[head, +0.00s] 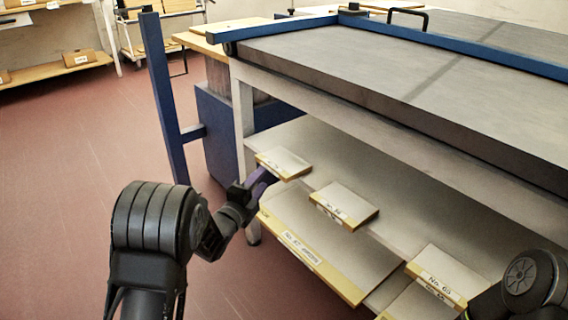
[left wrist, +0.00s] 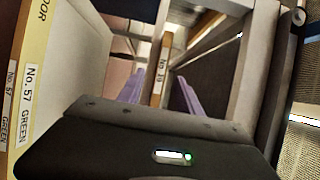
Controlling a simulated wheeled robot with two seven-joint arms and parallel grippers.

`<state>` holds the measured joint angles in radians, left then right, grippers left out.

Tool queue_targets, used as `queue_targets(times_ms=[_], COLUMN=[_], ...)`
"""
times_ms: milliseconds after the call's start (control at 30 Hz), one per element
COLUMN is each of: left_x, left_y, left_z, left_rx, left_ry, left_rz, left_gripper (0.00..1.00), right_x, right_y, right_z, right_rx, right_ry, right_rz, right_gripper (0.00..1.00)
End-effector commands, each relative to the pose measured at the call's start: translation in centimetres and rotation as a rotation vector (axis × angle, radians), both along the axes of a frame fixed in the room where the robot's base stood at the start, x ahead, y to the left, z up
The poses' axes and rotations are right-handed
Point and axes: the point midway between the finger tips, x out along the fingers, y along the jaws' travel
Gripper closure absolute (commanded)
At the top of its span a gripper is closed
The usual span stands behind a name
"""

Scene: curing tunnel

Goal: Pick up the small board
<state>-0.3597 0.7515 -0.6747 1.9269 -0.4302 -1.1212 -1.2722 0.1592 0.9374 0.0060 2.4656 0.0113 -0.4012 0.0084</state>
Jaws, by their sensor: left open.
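The small board (head: 285,161) is thin and pale with a yellow, labelled front edge. It lies on the shelf under the grey table, nearest the left table leg. In the left wrist view its edge (left wrist: 162,69), labelled like "No 19", shows between my two purple fingers. My left gripper (head: 262,176) is at the board's front left corner in the head view. Its fingers (left wrist: 160,92) are apart, one on each side of the edge; I cannot tell whether they touch it. My right gripper is out of view; only part of my right arm shows at the lower right.
Two more small boards (head: 344,204) (head: 441,268) lie farther right on the shelf (head: 315,137). A larger board (head: 325,250), labelled "No. 57 GREEN", lies below. The table leg (head: 243,120) and a blue post (head: 163,95) stand close by. The red floor (head: 60,190) is clear.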

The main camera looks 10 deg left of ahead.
Motion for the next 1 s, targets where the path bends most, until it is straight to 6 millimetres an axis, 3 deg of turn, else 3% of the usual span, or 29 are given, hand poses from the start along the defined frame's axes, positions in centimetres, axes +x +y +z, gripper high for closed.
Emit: queue_targets(times_ms=[200, 567, 833, 1000], left_x=[2.0, 2.4, 5.9, 7.0], left_y=[-0.6, -0.7, -1.8, -2.0], left_z=[-0.1, -0.1, -0.1, 0.1], left_rx=[0.0, 0.0, 0.001, 0.0], left_ry=[-0.001, -0.001, -0.002, 0.0], left_rz=[-0.001, -0.001, -0.002, -0.001], left_gripper=[0.58, 0.58, 0.58, 0.58], right_x=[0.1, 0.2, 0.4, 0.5], right_y=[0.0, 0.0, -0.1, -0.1], right_z=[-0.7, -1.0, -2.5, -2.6], right_rx=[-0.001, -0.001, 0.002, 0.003], right_ry=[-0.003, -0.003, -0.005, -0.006], right_rz=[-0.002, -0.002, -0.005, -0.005], right_gripper=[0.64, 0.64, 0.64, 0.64])
